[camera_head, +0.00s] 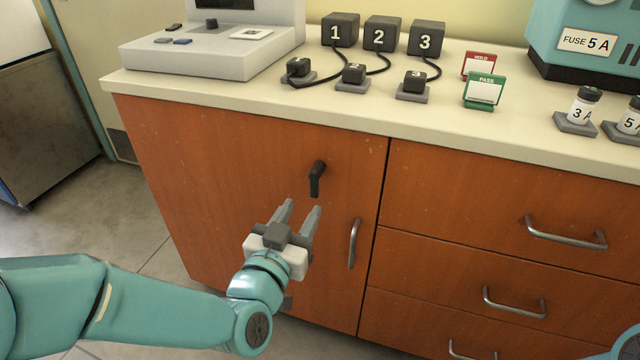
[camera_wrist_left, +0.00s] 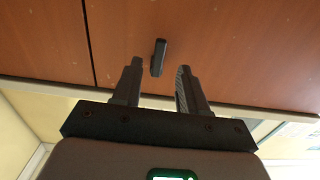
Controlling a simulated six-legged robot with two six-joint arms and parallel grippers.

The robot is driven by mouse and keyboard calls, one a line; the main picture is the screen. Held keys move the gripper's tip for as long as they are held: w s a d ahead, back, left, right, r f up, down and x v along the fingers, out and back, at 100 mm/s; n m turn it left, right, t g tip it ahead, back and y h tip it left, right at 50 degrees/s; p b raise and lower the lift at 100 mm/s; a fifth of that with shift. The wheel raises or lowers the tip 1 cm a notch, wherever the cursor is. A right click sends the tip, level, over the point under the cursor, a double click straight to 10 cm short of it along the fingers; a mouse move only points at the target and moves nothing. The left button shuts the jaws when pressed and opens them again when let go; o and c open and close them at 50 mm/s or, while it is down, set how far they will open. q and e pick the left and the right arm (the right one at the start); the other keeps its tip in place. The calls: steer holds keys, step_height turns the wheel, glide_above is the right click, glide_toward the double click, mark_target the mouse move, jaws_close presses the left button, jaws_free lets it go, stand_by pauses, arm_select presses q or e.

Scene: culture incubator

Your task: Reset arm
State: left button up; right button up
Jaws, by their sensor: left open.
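My left gripper (camera_head: 298,216) is open and empty in front of the wooden cabinet door (camera_head: 230,170). Its two fingers point toward a black lever handle (camera_head: 316,179) on the door, with a gap between fingertips and handle. In the left wrist view the handle (camera_wrist_left: 158,57) shows ahead, between the open fingers (camera_wrist_left: 157,80), not touched. The handle hangs roughly downward in the head view. The door looks shut. A teal part (camera_head: 628,345) at the lower right edge may be my right arm; its gripper does not show.
A metal pull (camera_head: 353,243) is on the door's right side. Drawers with metal handles (camera_head: 565,232) are to the right. The counter (camera_head: 480,125) above holds numbered black boxes (camera_head: 380,34), cards (camera_head: 485,91), fuse jars (camera_head: 583,107) and a grey device (camera_head: 215,50). Floor (camera_head: 80,220) is clear at left.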

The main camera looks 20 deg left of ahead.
arm_select(q)
step_height(320, 180, down, 25)
steer(key=s+a+g, duration=0.2)
steer(key=g, duration=0.5)
steer(key=s+d+f+n+g+h, duration=0.1)
steer(key=s+d+f+g, duration=0.25)
steer(key=s+f, duration=0.4)
steer(key=s+d+f+n+g+h, duration=0.1)
steer(key=s+d+f+g+h, duration=0.1)
steer(key=s+f+g, duration=0.45)
steer(key=s+d+r+p, duration=0.1)
steer(key=s+r+p, duration=0.1)
steer(key=r+p, duration=1.4)
steer(key=s+r+p, duration=0.2)
steer(key=r+p, duration=1.5)
steer(key=p, duration=0.2)
steer(key=shift+d+r+n+g, duration=0.2)
steer(key=shift+d+n+g, duration=0.1)
steer(key=shift+d, duration=0.1)
arm_select(e)
step_height(320, 180, up, 34)
steer(key=s+a+g, duration=0.1)
steer(key=s, duration=0.1)
steer(key=shift+s+a+r+n, duration=0.15)
steer(key=shift+a+r+n, duration=0.1)
steer(key=shift+n, duration=0.05)
